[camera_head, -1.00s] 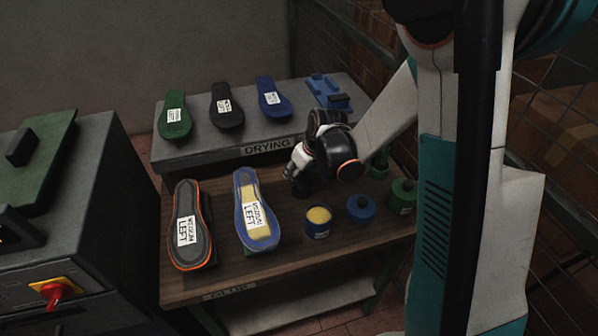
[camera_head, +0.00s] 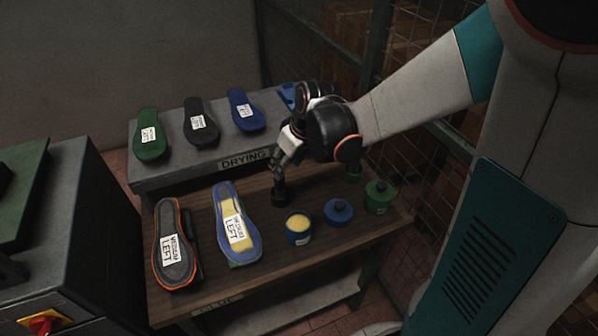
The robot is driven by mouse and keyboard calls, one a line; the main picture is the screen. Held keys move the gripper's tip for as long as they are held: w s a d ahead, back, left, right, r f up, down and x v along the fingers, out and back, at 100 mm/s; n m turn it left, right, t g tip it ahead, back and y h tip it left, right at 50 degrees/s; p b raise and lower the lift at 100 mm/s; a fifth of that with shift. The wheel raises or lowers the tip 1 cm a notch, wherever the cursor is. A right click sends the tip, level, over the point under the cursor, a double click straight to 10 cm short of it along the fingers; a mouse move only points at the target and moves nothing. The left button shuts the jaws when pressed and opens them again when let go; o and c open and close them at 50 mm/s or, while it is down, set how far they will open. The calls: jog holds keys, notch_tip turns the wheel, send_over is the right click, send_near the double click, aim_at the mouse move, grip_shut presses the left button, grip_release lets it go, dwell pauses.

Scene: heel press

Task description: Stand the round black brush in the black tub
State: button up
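A small black round thing (camera_head: 279,196), which looks like the black tub, stands on the wooden bench top behind the open blue tub. My gripper (camera_head: 281,172) points down right above it. Its dark fingertips merge with dark shapes there, so I cannot tell whether they are open or shut. I cannot make out the round black brush separately; it may be hidden between the fingers or in the tub.
On the bench (camera_head: 205,285) are an open blue tub (camera_head: 298,238) with yellow contents, a lidded blue tub (camera_head: 338,212), a green tub (camera_head: 379,198), a black-and-orange sole (camera_head: 174,270) and a blue sole (camera_head: 237,222). Several soles lie on the drying shelf (camera_head: 190,165).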

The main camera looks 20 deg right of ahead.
jog(key=s+r+m+t, duration=0.1)
jog(key=s+r+m, duration=0.1)
jog(key=s+r, duration=0.3)
jog(key=s+a+r+m+t+h, duration=0.1)
jog(key=s+r, duration=0.5)
jog(key=s, duration=0.8)
jog(key=shift+m+t+h, duration=0.3)
jog(key=shift+m, duration=0.3)
